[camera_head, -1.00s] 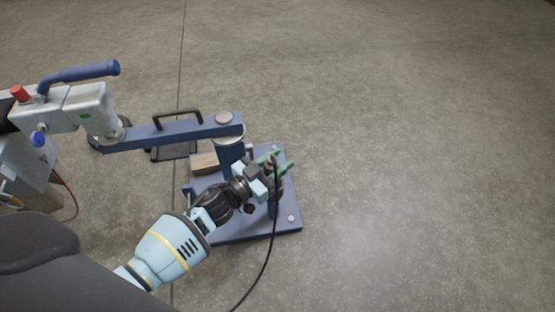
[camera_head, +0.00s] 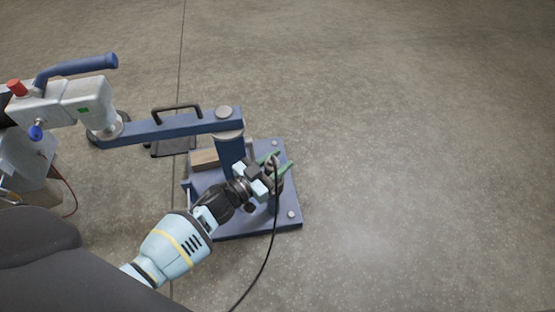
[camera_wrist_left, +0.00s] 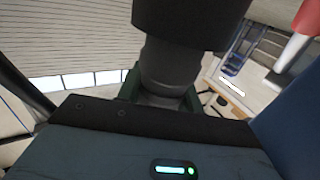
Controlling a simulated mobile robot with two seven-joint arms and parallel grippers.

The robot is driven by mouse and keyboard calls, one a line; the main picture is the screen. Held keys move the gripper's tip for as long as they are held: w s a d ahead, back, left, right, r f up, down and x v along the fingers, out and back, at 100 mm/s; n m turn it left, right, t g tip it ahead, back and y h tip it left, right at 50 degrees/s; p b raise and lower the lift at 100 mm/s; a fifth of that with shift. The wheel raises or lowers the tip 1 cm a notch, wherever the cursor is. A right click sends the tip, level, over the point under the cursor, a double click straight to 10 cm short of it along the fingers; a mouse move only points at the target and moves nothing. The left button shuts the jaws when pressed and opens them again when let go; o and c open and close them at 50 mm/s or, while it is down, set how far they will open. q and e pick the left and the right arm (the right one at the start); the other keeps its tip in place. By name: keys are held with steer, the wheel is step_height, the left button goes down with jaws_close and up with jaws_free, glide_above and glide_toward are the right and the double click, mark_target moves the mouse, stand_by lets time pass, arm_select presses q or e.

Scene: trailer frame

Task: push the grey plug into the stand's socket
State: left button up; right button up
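My left gripper (camera_head: 279,162) is over the right part of the blue stand (camera_head: 287,218), beside its upright column (camera_head: 229,147). Its green fingers are closed around the grey plug, and a black cable runs from there down toward the bottom of the head view. The plug (camera_wrist_left: 168,70) fills the middle of the left wrist view as a grey cylinder with a wider dark part above, with green finger parts on both sides. The gripper and arm hide the stand's socket, so I cannot tell whether the plug touches it. My right gripper is in neither view.
A blue swing arm (camera_head: 168,129) reaches left from the column to a white box with a blue handle (camera_head: 77,70) and red knob. A wooden block (camera_head: 205,159) lies on the stand's base. The floor to the right is clear.

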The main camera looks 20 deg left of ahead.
mark_target(266, 171)
arm_select(q)
steer(key=o, duration=0.5)
steer(key=shift+c, duration=0.2)
steer(key=shift+o, duration=0.2)
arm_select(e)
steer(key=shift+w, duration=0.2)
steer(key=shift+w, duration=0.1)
arm_select(q)
steer(key=shift+s, duration=0.15)
steer(key=p+v, duration=0.3)
steer(key=v, duration=0.3)
steer(key=shift+s+a, duration=0.2)
steer(key=shift+s, duration=0.1)
steer(key=shift+s+a, duration=0.2)
steer(key=shift+s, duration=0.15)
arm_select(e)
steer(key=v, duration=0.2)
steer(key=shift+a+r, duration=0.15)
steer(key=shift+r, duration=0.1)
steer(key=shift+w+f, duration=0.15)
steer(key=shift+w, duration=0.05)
